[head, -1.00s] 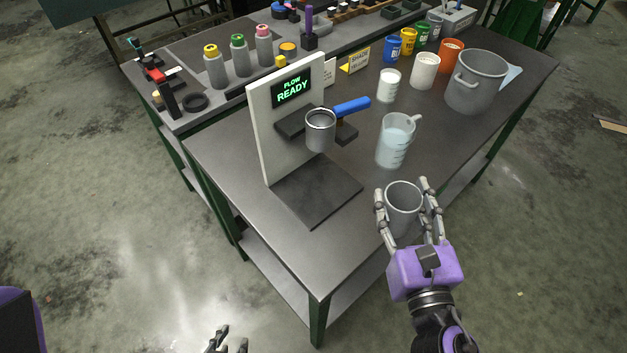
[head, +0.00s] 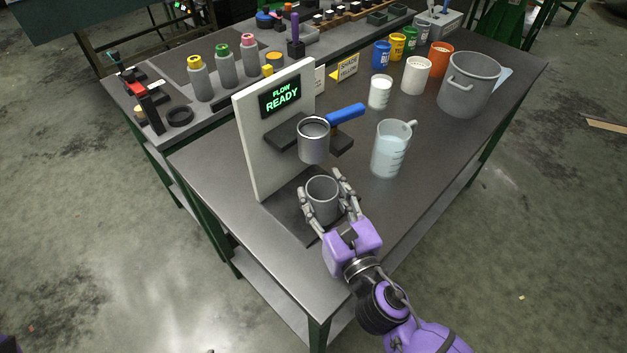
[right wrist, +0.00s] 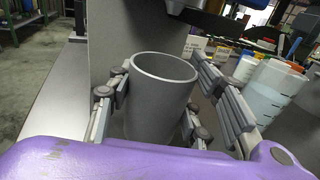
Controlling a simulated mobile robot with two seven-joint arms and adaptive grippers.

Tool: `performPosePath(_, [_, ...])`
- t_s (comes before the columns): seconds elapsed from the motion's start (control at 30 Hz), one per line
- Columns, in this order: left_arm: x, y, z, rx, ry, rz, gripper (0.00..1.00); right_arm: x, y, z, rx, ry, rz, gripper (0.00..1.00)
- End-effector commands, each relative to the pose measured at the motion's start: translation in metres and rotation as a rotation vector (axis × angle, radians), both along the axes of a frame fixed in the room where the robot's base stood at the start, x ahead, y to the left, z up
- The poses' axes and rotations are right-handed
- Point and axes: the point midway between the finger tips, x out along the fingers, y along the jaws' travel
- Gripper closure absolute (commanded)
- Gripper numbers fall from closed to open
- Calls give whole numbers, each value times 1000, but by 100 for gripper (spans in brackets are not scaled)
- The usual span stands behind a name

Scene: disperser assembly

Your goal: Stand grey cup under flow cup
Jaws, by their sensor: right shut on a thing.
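The grey cup (head: 322,203) is upright and looks empty, over the dark base plate (head: 280,206) of the flow stand. My right gripper (head: 331,206) is shut on it, with fingers on both sides; the right wrist view shows the cup (right wrist: 160,100) between the finger pads. The flow cup (head: 314,143) sits in the stand's holder, above and slightly behind the grey cup. I cannot tell whether the grey cup's bottom touches the plate. The stand's white panel (head: 250,130) shows "FLOW READY". My left gripper is at most a speck at the bottom edge.
A clear jug of liquid (head: 388,150) stands right of the flow cup, near a blue handle (head: 346,114). A white cup (head: 380,92), a large grey pot (head: 468,84) and paint cans stand farther back. The table's front right is clear.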

Motion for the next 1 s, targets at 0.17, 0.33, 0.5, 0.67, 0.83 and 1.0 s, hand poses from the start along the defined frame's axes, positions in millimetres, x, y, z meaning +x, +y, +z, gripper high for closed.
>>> performPosePath(0.17, [1, -1, 1, -2, -1, -1, 72, 14, 6, 1, -1, -1, 0, 84])
performPosePath(0.33, [6, -3, 7, -4, -11, -4, 72, 42, 17, 2, 0, -3, -1, 84])
performPosePath(0.5, [3, -3, 0, -4, -3, -6, 72, 42, 18, -18, 2, 6, -1, 84])
performPosePath(0.67, [6, -2, 2, -2, -9, -6, 72, 43, 17, -16, 1, 1, 0, 84])
performPosePath(0.83, [5, -2, 1, -1, -8, -5, 72, 42, 17, -19, 0, 2, 0, 84])
performPosePath(1.0, [5, -1, 1, 0, -8, -5, 72, 42, 17, -20, -1, 2, -1, 41])
